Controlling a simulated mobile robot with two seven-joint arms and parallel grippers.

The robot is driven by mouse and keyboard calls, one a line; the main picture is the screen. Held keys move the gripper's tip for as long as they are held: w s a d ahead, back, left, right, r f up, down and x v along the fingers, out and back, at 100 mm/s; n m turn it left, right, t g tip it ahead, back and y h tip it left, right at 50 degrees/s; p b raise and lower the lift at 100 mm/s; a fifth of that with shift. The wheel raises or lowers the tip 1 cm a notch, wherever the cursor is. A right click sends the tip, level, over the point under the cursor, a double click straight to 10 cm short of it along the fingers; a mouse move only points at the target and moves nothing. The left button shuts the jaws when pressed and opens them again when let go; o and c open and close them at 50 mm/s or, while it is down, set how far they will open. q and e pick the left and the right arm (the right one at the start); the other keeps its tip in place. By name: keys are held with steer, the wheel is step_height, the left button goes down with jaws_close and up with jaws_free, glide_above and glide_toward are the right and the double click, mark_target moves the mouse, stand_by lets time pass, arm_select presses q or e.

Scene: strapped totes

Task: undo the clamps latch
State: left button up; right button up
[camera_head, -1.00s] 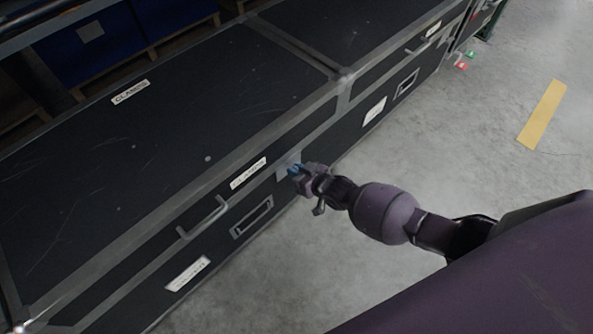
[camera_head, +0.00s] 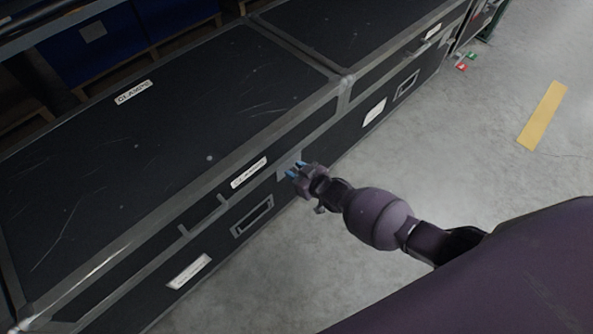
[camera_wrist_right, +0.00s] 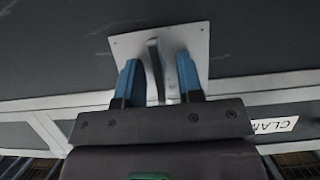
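The clamps case (camera_head: 110,150) is a long black case with grey metal edges and a white CLAMPS label (camera_head: 248,173) on its front. Its latch is a grey metal plate (camera_head: 288,161) right of that label, partly hidden by my right gripper (camera_head: 296,170). In the right wrist view the latch plate (camera_wrist_right: 198,42) has a raised lever (camera_wrist_right: 155,68). The blue fingertips of my right gripper (camera_wrist_right: 158,74) stand apart on either side of the lever, with a gap on each side. My left gripper is not in view.
Another black case (camera_head: 360,35) stands end to end with this one at upper right. Blue bins (camera_head: 85,45) sit behind. Small red and green items (camera_head: 462,66) lie far right.

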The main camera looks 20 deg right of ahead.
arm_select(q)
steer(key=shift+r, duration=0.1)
arm_select(e)
steer(key=shift+s+d+r+p, duration=0.2)
steer(key=shift+s+r+p, duration=0.1)
steer(key=shift+s+r, duration=0.1)
arm_select(q)
steer(key=p, duration=0.1)
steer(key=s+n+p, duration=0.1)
steer(key=p, duration=0.1)
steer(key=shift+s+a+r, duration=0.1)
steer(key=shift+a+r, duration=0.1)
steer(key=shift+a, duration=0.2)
arm_select(e)
steer(key=v, duration=0.9)
steer(key=shift+s, duration=0.4)
steer(key=shift+d+f, duration=0.1)
steer(key=shift+f, duration=0.05)
